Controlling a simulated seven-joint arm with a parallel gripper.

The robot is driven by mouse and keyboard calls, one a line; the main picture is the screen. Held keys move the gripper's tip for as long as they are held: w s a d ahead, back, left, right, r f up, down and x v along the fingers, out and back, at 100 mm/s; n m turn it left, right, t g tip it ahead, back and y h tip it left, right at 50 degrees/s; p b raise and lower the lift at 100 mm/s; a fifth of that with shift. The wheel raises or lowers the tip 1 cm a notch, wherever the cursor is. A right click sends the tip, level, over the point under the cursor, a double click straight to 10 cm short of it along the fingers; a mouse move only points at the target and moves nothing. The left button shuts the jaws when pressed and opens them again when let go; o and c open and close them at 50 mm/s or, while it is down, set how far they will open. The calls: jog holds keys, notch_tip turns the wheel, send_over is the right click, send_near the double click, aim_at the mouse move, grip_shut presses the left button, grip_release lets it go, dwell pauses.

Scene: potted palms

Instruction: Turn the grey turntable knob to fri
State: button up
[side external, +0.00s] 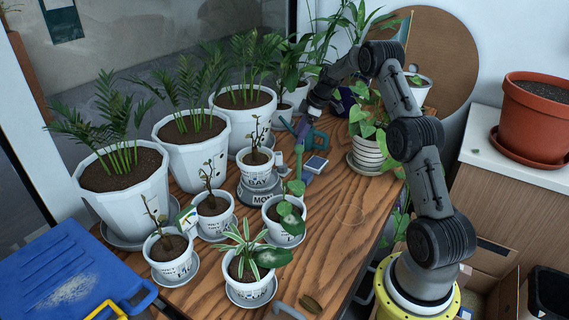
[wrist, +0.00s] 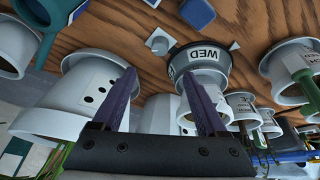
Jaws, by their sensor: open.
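The grey turntable (side external: 262,193) stands on the wooden table among the potted plants, with a white pot (side external: 256,167) on top. Its rim reads MON on the side external view's near side. In the wrist view the turntable (wrist: 201,56) shows WED on its dark rim, with a small light grey block (wrist: 160,42) beside it, seemingly the knob or pointer. The fri label is not visible.
Several large white palm pots (side external: 195,155) stand left of the turntable, and smaller pots (side external: 170,258) stand in front. A teal watering can (side external: 318,140) and a blue item (side external: 315,164) lie to its right. A leafy ribbed pot (side external: 368,153) is farther right. Bare wood (side external: 345,215) shows at front right.

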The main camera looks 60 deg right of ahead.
aim_at(284, 165)
jog(key=x, duration=1.3)
jog(key=shift+w+a+f, duration=0.1)
jog(key=shift+f, duration=0.2)
jog(key=shift+c, duration=0.2)
grip_shut()
